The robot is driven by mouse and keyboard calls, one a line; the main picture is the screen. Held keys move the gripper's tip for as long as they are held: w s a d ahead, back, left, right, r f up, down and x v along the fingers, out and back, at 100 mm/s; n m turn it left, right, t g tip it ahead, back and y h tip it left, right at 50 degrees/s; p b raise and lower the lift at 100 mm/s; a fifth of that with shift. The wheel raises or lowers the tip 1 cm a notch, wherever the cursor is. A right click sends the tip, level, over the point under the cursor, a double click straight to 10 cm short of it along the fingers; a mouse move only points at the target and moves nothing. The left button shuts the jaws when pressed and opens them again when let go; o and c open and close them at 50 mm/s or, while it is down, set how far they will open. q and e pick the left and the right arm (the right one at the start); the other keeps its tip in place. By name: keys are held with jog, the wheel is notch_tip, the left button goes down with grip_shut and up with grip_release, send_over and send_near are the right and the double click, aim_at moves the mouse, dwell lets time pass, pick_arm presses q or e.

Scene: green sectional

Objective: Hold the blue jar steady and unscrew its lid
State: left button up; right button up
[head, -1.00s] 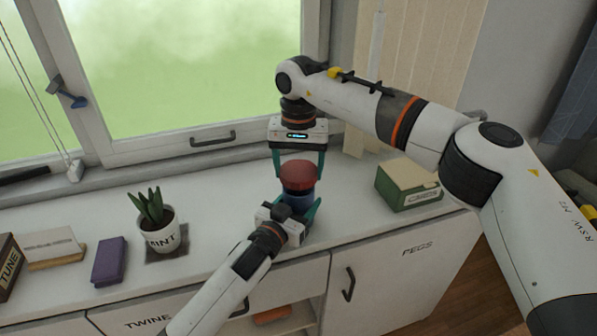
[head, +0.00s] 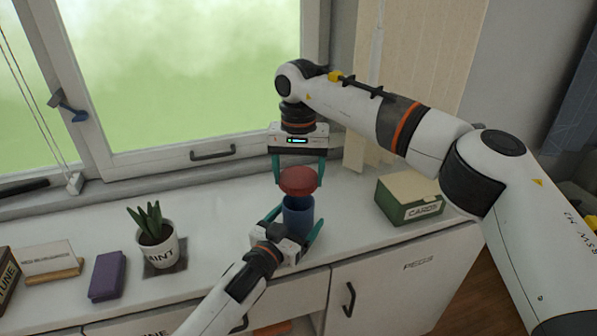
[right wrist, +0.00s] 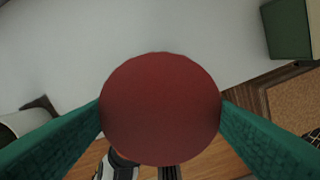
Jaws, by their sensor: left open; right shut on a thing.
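The blue jar (head: 298,214) stands upright on the white counter in the head view. Its red lid (head: 298,185) is just above it, apart from the body or nearly so; the jar's rim is partly hidden beneath it. My right gripper (head: 298,176) comes from above, its two teal fingers shut on the sides of the lid. In the right wrist view the round lid (right wrist: 160,108) fills the space between the fingers and hides the jar. My left gripper (head: 295,226) is low at the jar's front, open, with one finger on each side of the jar.
A potted plant (head: 157,250) on a dark mat, a purple box (head: 107,276) and a card on a wooden stand (head: 50,262) are to the left. A green box (head: 410,203) is to the right. The window stands behind. The counter beside the jar is clear.

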pick_arm(q)
jog(key=v, duration=1)
jog(key=shift+s+a+b, duration=0.15)
jog(key=shift+s+b, duration=0.05)
jog(key=shift+b, duration=0.2)
pick_arm(e)
jog(key=shift+f, duration=0.45)
